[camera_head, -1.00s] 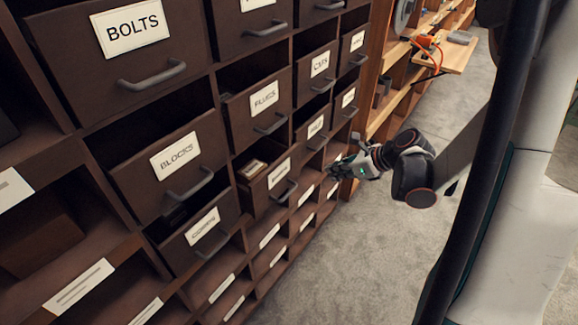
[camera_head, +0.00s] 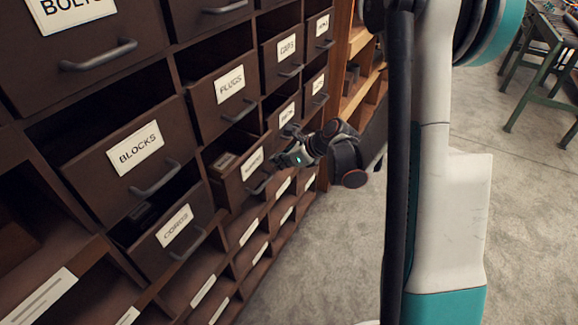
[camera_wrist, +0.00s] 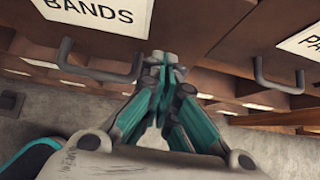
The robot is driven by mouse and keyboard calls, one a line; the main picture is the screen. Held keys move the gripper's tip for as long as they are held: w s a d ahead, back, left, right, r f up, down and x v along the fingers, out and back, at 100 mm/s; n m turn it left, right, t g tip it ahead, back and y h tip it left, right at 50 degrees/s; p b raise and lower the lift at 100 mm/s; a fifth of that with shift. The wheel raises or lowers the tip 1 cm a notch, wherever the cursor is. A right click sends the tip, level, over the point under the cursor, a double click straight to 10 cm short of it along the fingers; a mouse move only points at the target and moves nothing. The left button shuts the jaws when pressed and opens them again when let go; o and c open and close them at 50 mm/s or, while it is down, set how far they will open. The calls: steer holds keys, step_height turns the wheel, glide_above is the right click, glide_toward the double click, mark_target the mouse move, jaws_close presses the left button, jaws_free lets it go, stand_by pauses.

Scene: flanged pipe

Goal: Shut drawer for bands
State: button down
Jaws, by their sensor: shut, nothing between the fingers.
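The bands drawer shows at the upper left of the wrist view, with its white BANDS label (camera_wrist: 95,12) and grey bar handle (camera_wrist: 88,62). In the head view it appears to be the pulled-out drawer (camera_head: 232,182) below PLUGS, with small boxes inside; its label is too small to read surely. My gripper (camera_wrist: 166,62) is shut and empty, its tips close by the right end of the handle in the wrist view. Whether they touch the drawer front I cannot tell. In the head view my gripper (camera_head: 281,160) is just right of that drawer.
The PLUGS drawer (camera_head: 203,108), BLOCKS drawer (camera_head: 110,185) and the drawer below it (camera_head: 160,255) are pulled out. A drawer labelled PA… (camera_wrist: 268,58) is to the right in the wrist view. Grey floor (camera_head: 310,255) is free at the right; a green-legged table (camera_head: 545,70) stands farther off.

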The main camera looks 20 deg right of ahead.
mark_target(267, 155)
steer(key=shift+w+a, duration=0.2)
steer(key=w+a, duration=0.1)
steer(key=w, duration=0.1)
steer(key=w+a, duration=0.1)
steer(key=w, duration=0.1)
steer(key=shift+a, duration=0.35)
steer(key=shift+s+r, duration=0.1)
steer(key=shift+d, duration=0.1)
